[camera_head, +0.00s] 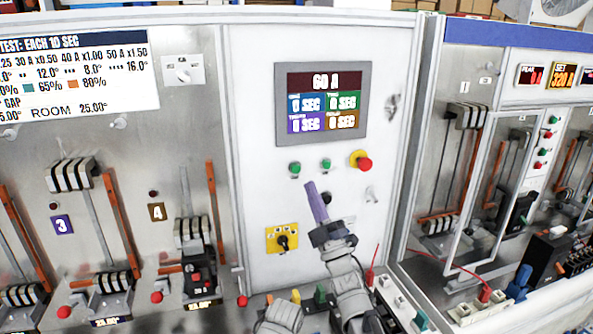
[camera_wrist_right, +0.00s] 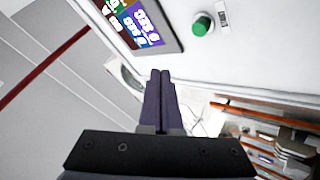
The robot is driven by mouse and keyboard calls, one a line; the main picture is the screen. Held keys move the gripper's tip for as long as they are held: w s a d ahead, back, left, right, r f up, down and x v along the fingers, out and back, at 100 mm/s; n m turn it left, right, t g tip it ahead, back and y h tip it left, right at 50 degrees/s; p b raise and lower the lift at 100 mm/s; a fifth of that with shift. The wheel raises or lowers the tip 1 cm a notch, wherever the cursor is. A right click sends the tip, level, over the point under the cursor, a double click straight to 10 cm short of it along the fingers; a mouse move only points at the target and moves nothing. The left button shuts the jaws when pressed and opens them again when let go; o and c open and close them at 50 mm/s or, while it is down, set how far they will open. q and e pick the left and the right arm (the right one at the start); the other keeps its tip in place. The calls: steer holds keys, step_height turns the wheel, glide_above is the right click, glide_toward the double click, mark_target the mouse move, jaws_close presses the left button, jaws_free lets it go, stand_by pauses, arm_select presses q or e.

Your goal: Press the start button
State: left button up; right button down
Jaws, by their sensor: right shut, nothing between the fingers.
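Two green buttons sit on the white panel below the display, a left one (camera_head: 295,169) and a right one (camera_head: 326,165). Their labels are too small to read, so I cannot tell which is start. One green button (camera_wrist_right: 203,25) shows at the top of the right wrist view, beside a small label. My right gripper (camera_head: 311,187) is shut and empty, its dark purple fingers pointing up, just below the green buttons in the head view. In the wrist view its fingertips (camera_wrist_right: 160,74) are together, apart from the green button. My left gripper is not in view.
A red mushroom button on a yellow base (camera_head: 362,161) is right of the green ones. The display (camera_head: 322,103) reads 60 A. A yellow rotary switch (camera_head: 282,239) is lower left. Breaker bays stand on both sides; a red cable (camera_head: 371,265) rises near my right arm.

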steer(key=w+a, duration=0.2)
steer(key=w, duration=0.5)
steer(key=shift+a, duration=0.15)
stand_by(1.8)
steer(key=shift+w+a, duration=0.15)
steer(key=shift+w, duration=0.25)
steer(key=shift+w+a, duration=0.15)
steer(key=shift+w, duration=0.35)
stand_by(0.7)
steer(key=shift+s, duration=0.15)
steer(key=shift+s+d, duration=0.3)
steer(key=shift+s, duration=0.45)
steer(key=s, duration=0.1)
steer(key=s+d, duration=0.1)
steer(key=s, duration=0.2)
steer(key=shift+s+d, duration=0.3)
steer(key=shift+s, duration=0.05)
